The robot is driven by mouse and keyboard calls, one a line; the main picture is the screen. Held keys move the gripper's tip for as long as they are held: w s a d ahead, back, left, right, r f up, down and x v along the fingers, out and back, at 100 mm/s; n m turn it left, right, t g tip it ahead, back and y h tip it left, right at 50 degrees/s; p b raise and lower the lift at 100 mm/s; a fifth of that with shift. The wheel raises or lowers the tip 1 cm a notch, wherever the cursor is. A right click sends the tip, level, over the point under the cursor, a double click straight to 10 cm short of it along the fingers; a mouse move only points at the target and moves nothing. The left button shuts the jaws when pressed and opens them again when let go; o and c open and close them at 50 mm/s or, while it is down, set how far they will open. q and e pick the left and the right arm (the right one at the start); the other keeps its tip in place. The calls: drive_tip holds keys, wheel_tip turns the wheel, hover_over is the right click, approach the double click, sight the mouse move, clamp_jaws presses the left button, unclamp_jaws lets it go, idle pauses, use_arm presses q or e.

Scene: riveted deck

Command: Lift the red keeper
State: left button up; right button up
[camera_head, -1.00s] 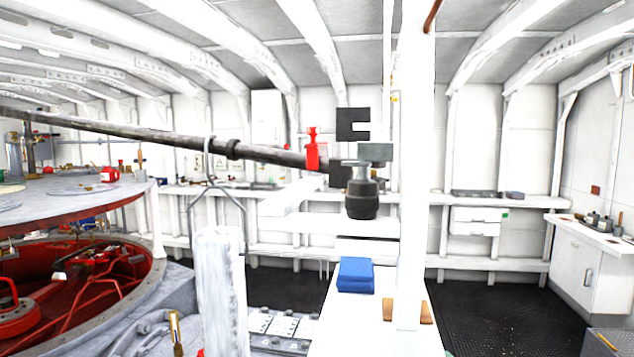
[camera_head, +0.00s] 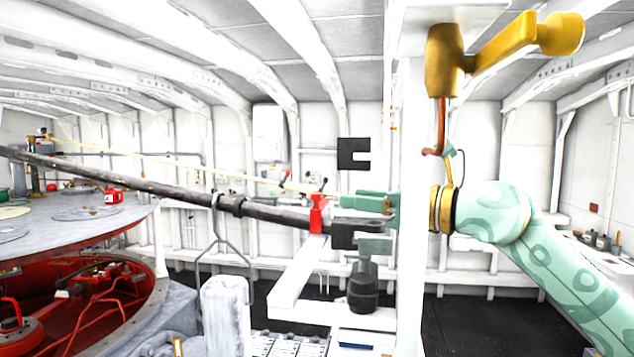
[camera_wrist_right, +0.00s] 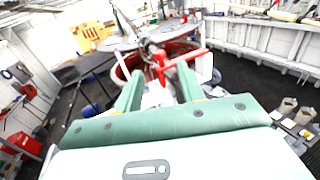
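The red keeper (camera_head: 318,213) stands upright at the right end of a long dark bar (camera_head: 180,193), beside a dark block (camera_head: 345,238). My right gripper (camera_head: 342,212) comes in from the right, its green fingers pointing left toward the keeper. In the right wrist view its two fingers (camera_wrist_right: 158,82) are spread, with a red part (camera_wrist_right: 160,62), apparently the keeper, at or just beyond the tips. It is blurred there, and I cannot tell whether the fingers touch it. My left gripper is in neither view.
A white post (camera_head: 409,270) stands beside my right gripper. A brass fitting (camera_head: 445,62) with a hanging copper rod is above my right wrist. A dark cylinder (camera_head: 363,290) hangs below the bar's end. A round red-rimmed table (camera_head: 70,240) is at left.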

sight(316, 194)
drive_tip(key=p+x, duration=0.3)
drive_tip(key=x, duration=0.5)
drive_tip(key=shift+w+a+r, duration=0.1)
drive_tip(key=shift+a, duration=0.1)
drive_tip(key=shift+w+a, duration=0.2)
drive_tip(key=shift+a, duration=0.1)
clamp_jaws()
